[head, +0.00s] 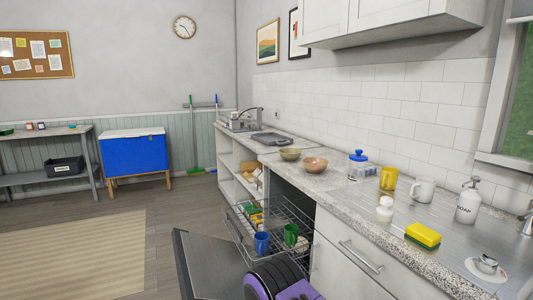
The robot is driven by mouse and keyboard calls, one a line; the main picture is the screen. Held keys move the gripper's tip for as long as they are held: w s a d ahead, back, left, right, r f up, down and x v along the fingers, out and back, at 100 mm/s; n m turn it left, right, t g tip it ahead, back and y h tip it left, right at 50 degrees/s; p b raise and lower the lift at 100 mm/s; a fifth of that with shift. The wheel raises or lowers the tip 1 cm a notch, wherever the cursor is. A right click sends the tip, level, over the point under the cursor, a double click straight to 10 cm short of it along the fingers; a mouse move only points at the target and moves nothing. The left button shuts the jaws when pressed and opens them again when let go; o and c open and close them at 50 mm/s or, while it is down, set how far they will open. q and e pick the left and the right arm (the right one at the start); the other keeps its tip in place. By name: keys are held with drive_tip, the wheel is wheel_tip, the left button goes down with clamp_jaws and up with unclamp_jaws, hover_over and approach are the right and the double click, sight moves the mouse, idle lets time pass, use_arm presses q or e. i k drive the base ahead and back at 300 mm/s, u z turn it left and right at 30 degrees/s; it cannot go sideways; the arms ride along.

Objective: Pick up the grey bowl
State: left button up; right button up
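Two bowls stand side by side on the stone counter, in the middle of the head view. One is a dull olive-grey bowl (290,155), farther back and to the left. The other is a reddish-brown bowl (315,166), nearer and to the right. Neither is plainly grey; the olive-grey one comes closest. Both look upright, and I cannot see what is inside them. Neither of my grippers is in view.
A pulled-out dish rack (272,222) holds a blue mug (261,242) and a green mug (291,233) below the counter. A dark open door (205,262) juts into the floor. A blue-lidded jar (359,165) and yellow cup (388,178) stand right of the bowls.

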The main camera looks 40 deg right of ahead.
sight(290, 155)
drive_tip(key=z, duration=0.15)
drive_tip(key=i, duration=1.25)
drive_tip(key=z, duration=1.25)
drive_tip(key=i, duration=0.75)
drive_tip(key=z, duration=0.9)
